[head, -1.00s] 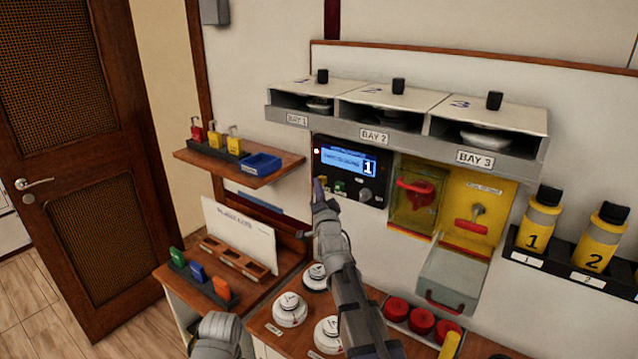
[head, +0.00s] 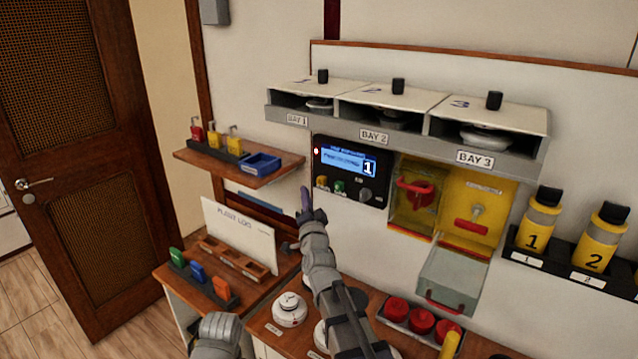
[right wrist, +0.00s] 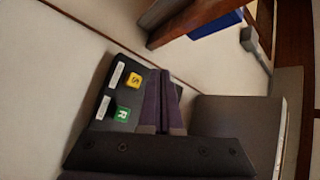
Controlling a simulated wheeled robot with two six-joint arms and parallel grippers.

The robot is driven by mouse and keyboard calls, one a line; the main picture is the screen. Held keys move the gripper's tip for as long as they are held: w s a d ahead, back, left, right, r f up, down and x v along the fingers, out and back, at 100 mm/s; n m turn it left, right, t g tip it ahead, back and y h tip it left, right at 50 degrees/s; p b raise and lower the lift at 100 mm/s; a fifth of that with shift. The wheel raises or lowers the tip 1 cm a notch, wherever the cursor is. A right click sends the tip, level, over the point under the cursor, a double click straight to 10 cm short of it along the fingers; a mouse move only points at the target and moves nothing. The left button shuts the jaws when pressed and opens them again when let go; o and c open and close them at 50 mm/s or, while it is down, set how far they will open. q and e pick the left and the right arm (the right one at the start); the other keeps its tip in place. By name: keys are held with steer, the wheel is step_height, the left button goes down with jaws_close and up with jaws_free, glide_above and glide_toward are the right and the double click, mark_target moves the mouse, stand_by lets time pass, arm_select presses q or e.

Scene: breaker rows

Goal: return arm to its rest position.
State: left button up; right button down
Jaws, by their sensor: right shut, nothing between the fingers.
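My right gripper (head: 305,197) is in front of the wall, just left of the lower left corner of the dark control panel (head: 347,195). It is shut and empty, and appears apart from the panel. In the right wrist view its dark fingers (right wrist: 166,105) are together with nothing between them. The panel's yellow S button (right wrist: 133,80) and green R button (right wrist: 122,114) show beside the fingers. My right forearm reaches up from the bottom middle. A grey part of my left arm shows at the bottom left; its gripper is not in view.
A shelf (head: 285,172) with a blue bin (head: 262,162) stands left of the gripper. Below are the Plant Log board (head: 238,235) and a counter with white round knobs (head: 289,309), partly hidden by my arm. Three bays (head: 375,136) hang above the panel.

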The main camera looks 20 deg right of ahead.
stand_by(0.5)
steer(key=s+a+f+n+g+y, duration=0.3)
steer(key=s+a+f+n+g, duration=0.15)
steer(key=a+f, duration=0.4)
steer(key=s+a+f+n+g+y, duration=0.3)
steer(key=s+a+f+n+g, duration=0.15)
steer(key=a+f+n, duration=0.35)
steer(key=s+f+n+g+h, duration=0.2)
steer(key=s+f+g, duration=0.3)
steer(key=s, duration=0.7)
steer(key=s+d+f+n+g+h, duration=0.1)
steer(key=s+f+g, duration=0.4)
steer(key=s, duration=0.7)
steer(key=shift+s+d+f+n+g+h, duration=0.2)
steer(key=shift+s+n+g+h, duration=0.05)
steer(key=shift+n+g+h, duration=0.6)
